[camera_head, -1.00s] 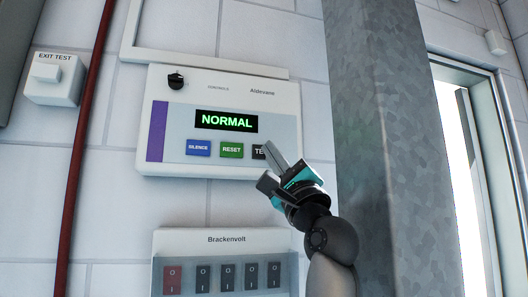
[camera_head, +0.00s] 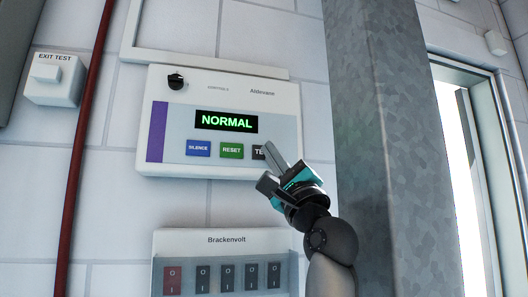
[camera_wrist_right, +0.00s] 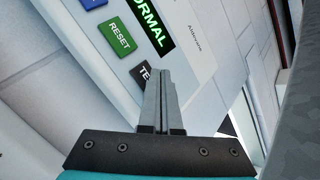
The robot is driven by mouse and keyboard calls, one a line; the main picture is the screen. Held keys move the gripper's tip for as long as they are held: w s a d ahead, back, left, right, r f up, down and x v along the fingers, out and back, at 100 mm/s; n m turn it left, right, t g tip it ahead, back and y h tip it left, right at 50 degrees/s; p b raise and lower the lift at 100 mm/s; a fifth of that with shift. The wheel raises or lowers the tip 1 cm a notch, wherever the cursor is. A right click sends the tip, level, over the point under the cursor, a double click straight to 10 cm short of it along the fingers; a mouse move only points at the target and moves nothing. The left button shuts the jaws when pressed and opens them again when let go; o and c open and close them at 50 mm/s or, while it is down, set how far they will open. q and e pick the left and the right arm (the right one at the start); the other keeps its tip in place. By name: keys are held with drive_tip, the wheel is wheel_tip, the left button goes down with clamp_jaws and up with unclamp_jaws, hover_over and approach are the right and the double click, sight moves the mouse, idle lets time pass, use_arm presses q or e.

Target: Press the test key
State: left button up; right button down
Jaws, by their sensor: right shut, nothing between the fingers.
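The white alarm panel (camera_head: 283,95) is on the wall, with a display (camera_head: 226,122) reading NORMAL in green. Its dark test key (camera_head: 258,153) is at the right end of the key row, mostly hidden behind my right gripper (camera_head: 270,148). In the right wrist view the test key (camera_wrist_right: 142,73) shows only "TE", beside the fingertips (camera_wrist_right: 160,70). The right gripper is shut and empty, its tips over or just in front of the key. I cannot tell whether they touch it. My left gripper is not in view.
A blue SILENCE key (camera_head: 198,148) and green RESET key (camera_head: 231,150) sit left of the test key. Below is a Brackenvolt switch box (camera_head: 226,243). A metal column (camera_head: 385,140) stands close on the right. A red pipe (camera_head: 86,130) and EXIT TEST box (camera_head: 54,92) are left.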

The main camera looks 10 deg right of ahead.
drive_tip(key=shift+w, duration=0.4)
drive_tip(key=shift+w, duration=0.15)
idle(0.4)
drive_tip(key=shift+s, duration=0.65)
drive_tip(key=s, duration=0.6)
drive_tip(key=shift+d, duration=0.1)
idle(0.7)
